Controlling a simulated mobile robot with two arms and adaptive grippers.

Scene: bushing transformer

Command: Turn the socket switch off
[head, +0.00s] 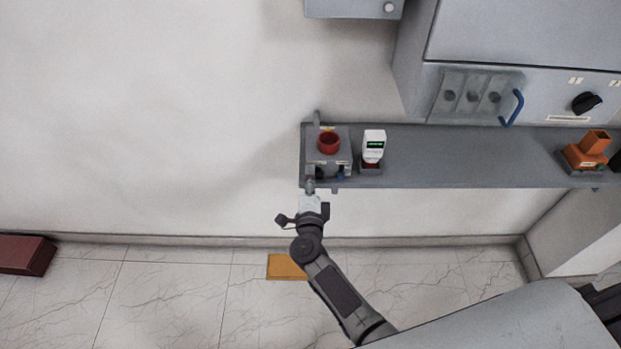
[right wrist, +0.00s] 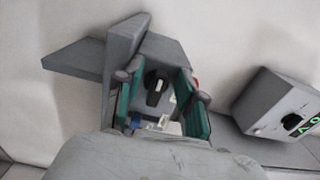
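A grey socket box (head: 343,158) with a round red socket (head: 329,143) on top sits at the left end of the grey shelf. In the right wrist view a rotary switch (right wrist: 157,88), black with a pale handle, shows on a grey face between my gripper's fingers. My right gripper (head: 311,187) is at the front of the socket box in the head view. In the right wrist view my right gripper (right wrist: 158,100) has its green-padded fingers apart, one on each side of the switch. I cannot tell whether they touch it. My left gripper is not in view.
The shelf (head: 450,160) runs right along the wall. A white device with a green display (head: 374,146) stands close right of the socket box. An orange item (head: 588,150) sits at the right end. A grey cabinet (head: 530,40) hangs above. The shelf's middle is clear.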

